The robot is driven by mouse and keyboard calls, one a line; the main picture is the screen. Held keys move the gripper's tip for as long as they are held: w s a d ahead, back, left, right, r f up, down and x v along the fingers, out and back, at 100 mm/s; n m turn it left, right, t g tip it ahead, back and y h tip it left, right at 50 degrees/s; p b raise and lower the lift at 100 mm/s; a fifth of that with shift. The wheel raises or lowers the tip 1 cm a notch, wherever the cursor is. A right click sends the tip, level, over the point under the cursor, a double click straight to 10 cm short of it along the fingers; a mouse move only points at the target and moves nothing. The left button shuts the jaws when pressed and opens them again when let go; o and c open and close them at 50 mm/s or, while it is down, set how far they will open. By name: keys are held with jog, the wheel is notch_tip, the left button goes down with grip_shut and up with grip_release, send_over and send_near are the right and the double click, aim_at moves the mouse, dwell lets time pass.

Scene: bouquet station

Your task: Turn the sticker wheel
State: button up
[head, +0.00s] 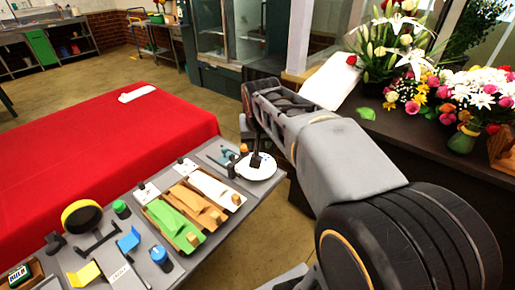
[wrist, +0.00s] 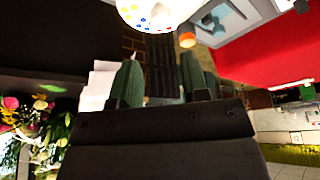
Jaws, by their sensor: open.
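The sticker wheel (head: 262,174) is a white disc at the far right corner of the grey work table. A dark upright piece shows at its middle; I cannot tell whether it is a knob. In the wrist view the wheel (wrist: 152,14) is cut off by the top edge, with coloured dots along its rim. My gripper (wrist: 160,78) has its two green-grey fingers apart with nothing seen between them. The wheel lies beyond the fingertips, apart from them. In the head view my arm reaches past the wheel's right side and the fingers are not clear.
Green, orange and white paper rolls (head: 205,213) lie in a rack left of the wheel. A tape dispenser (head: 81,216) and small pots stand nearer. A red-covered table (head: 90,150) is at left. Flower bouquets (head: 465,100) stand on a dark counter at right.

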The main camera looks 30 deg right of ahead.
jog(key=shift+v, duration=1.65)
jog(key=s+a+f+n+y+p, duration=0.1)
jog(key=s+a+f+n+p, duration=0.1)
jog(key=s+a+n+p, duration=0.2)
jog(key=s+a+p, duration=0.3)
jog(key=s+p, duration=0.2)
jog(key=s, duration=0.1)
jog(key=shift+s+a+f+g+y, duration=0.25)
jog(key=shift+s+f+g+y, duration=0.05)
jog(key=shift+s+f, duration=0.1)
